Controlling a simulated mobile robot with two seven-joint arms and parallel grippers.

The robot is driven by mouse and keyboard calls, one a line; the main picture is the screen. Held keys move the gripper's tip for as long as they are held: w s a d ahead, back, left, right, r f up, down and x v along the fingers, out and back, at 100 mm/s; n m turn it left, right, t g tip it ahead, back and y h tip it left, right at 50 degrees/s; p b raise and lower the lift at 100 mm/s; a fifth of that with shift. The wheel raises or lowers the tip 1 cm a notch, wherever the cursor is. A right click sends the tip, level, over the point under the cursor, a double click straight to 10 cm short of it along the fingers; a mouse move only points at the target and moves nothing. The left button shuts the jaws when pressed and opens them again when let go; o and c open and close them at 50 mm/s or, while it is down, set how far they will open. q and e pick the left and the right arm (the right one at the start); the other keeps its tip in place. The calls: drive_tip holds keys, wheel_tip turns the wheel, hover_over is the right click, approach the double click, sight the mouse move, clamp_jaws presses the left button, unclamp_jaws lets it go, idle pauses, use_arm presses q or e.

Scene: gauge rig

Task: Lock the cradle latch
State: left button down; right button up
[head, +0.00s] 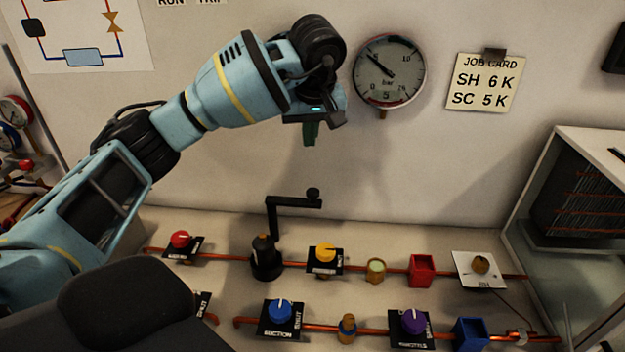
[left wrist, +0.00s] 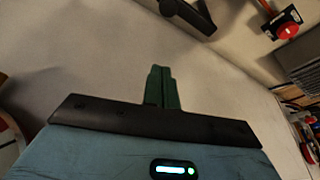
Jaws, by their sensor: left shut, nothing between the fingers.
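My left gripper (head: 310,133) hangs in front of the back wall, left of and below the round gauge, with its green fingers pointing down. In the left wrist view its fingers (left wrist: 161,88) are together with nothing between them, and they touch nothing that I can see. I cannot pick out a cradle or its latch in either view. A black post with a crank arm (head: 290,201) stands on the bench below the gripper, clear of it. My right gripper is not in view.
Copper pipes cross the bench with a red knob (head: 180,239), yellow knob (head: 325,253), blue knob (head: 279,311) and purple knob (head: 412,321). A red block (head: 421,270) and blue block (head: 470,334) sit at right. The gauge (head: 389,71) and job card (head: 484,82) are on the wall.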

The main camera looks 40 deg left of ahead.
use_arm(q)
drive_tip(key=x, duration=1.1)
drive_tip(key=s+d+p, duration=0.1)
drive_tip(key=s+d, duration=0.1)
drive_tip(key=d, duration=0.1)
drive_tip(key=shift+s, duration=0.3)
drive_tip(key=shift+m, duration=0.3)
